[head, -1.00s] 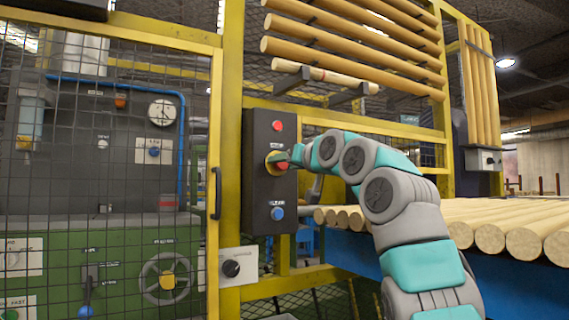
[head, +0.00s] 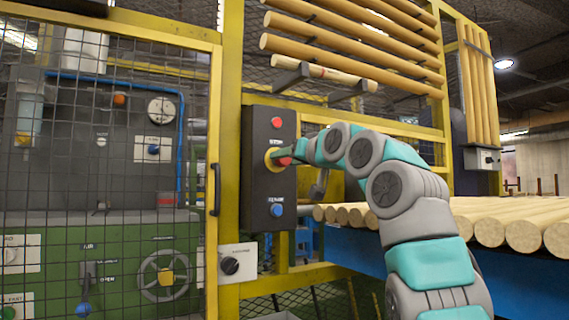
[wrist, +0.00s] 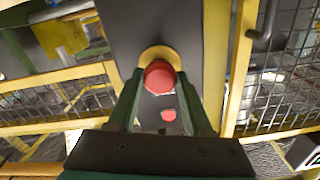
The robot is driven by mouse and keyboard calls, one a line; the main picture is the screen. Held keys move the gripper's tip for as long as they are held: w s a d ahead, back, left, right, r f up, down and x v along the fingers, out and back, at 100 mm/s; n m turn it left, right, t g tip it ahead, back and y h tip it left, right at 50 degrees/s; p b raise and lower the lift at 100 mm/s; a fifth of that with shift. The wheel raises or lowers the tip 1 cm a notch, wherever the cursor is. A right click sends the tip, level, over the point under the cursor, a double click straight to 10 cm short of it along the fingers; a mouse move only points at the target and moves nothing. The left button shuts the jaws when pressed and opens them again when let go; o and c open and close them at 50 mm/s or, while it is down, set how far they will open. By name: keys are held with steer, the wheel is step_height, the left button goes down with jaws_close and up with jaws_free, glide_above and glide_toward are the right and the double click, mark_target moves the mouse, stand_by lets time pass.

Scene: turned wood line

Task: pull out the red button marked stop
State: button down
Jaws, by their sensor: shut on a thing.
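The red stop button (head: 285,161) sits in a yellow ring (head: 269,158) in the middle of a dark upright control box, below a label reading STOP. In the wrist view the round red button (wrist: 159,75) stands out in front of its yellow ring (wrist: 160,51). My gripper (head: 283,155) is at the button, coming from the right. In the wrist view its two dark green fingers (wrist: 160,80) are on either side of the button, shut on it. The fingers hide part of the button in the head view.
The control box (head: 257,185) also bears another red button (head: 277,123) above and a blue button (head: 277,210) below. A mesh fence with a yellow frame (head: 215,100) is to the left. Wooden poles (head: 490,230) lie on a blue-sided bed at the right.

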steer(key=shift+c, duration=1.5)
jaws_free()
steer(key=shift+s+d, duration=0.1)
steer(key=b+v, duration=0.3)
steer(key=v, duration=0.5)
steer(key=shift+b, duration=0.3)
